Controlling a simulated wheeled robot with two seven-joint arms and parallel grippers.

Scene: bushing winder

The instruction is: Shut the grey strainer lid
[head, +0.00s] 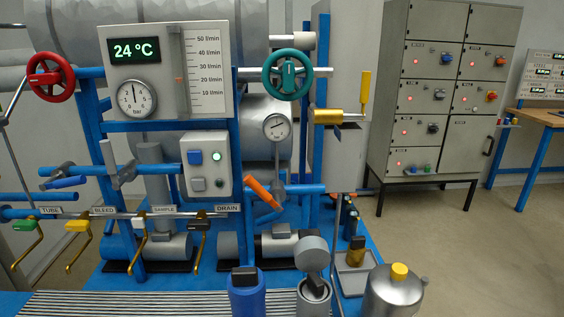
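The grey strainer (313,300) stands at the bottom centre, cut off by the lower frame edge. Its round grey lid (312,252) is open and stands up steeply at the back of the body. A dark block-like part (316,287) shows at the open mouth; I cannot tell whether it belongs to the lid or lies inside. Neither of my grippers is in view.
A blue canister (246,297) with a black top part stands left of the strainer. A metal vessel with a yellow cap (399,271) stands to the right. A grey tray (354,282) holding an amber bottle (356,252) lies behind. An orange lever (262,193) is further back.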

